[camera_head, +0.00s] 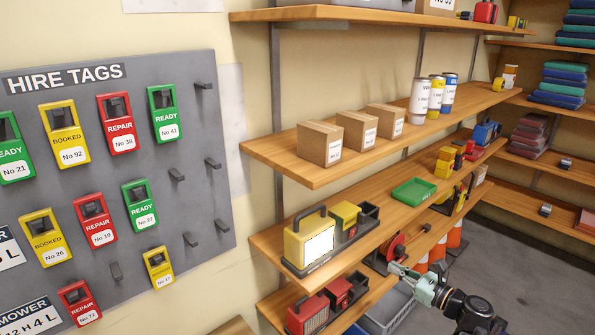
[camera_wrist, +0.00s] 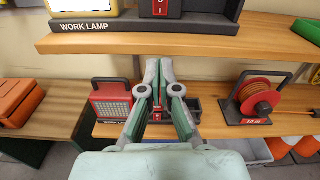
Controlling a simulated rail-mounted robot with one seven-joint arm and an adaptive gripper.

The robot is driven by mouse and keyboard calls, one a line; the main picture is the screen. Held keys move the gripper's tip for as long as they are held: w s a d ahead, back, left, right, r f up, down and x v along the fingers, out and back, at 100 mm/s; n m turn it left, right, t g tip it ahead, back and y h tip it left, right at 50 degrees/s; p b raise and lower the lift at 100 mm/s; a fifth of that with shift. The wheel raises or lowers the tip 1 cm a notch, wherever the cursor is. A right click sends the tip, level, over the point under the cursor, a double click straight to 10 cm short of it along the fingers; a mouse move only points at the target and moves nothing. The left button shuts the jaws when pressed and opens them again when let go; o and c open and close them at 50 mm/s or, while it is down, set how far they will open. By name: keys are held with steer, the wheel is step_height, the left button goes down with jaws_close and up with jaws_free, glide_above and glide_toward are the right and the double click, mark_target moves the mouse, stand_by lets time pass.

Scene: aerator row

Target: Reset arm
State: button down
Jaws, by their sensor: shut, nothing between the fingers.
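My gripper (camera_head: 395,268) is in the lower right of the head view, in front of the wooden shelves and apart from them. In the wrist view my gripper (camera_wrist: 159,68) points forward with its fingertips close together and nothing between them. Behind the fingers in that view, a red work lamp (camera_wrist: 110,102) stands on a lower shelf, and a red cable reel (camera_wrist: 258,97) stands to the right. The fingers hide part of what stands between them.
A grey board (camera_head: 205,120) with coloured hire tags and several empty pegs is on the left wall. The shelves hold cardboard boxes (camera_head: 320,143), cans (camera_head: 420,100), a yellow work lamp (camera_head: 308,238) and a green tray (camera_head: 414,190). Grey floor (camera_head: 520,245) is open at right.

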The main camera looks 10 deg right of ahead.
steer(key=s+a+f+n+g+h, duration=0.1)
steer(key=s+a+f+n+g, duration=0.3)
steer(key=f, duration=0.6)
steer(key=s+a+f+n+g+h, duration=0.1)
steer(key=s+a+f+n+g, duration=0.2)
steer(key=f+n, duration=0.55)
steer(key=s+a+f+n+g+h, duration=0.15)
steer(key=s+f+n+g, duration=0.3)
steer(key=f, duration=0.65)
steer(key=s+a+f+n+g+h, duration=0.3)
steer(key=s+a+f+n+g, duration=0.2)
steer(key=s+f, duration=0.4)
steer(key=s+a+f+n+g+h, duration=0.3)
steer(key=s+f, duration=0.6)
steer(key=s, duration=0.7)
steer(key=a+n+g, duration=0.2)
steer(key=a+n, duration=0.1)
steer(key=a, duration=0.1)
steer(key=shift+s+a+f+n, duration=0.15)
steer(key=shift+a+n, duration=0.05)
steer(key=shift+n, duration=0.2)
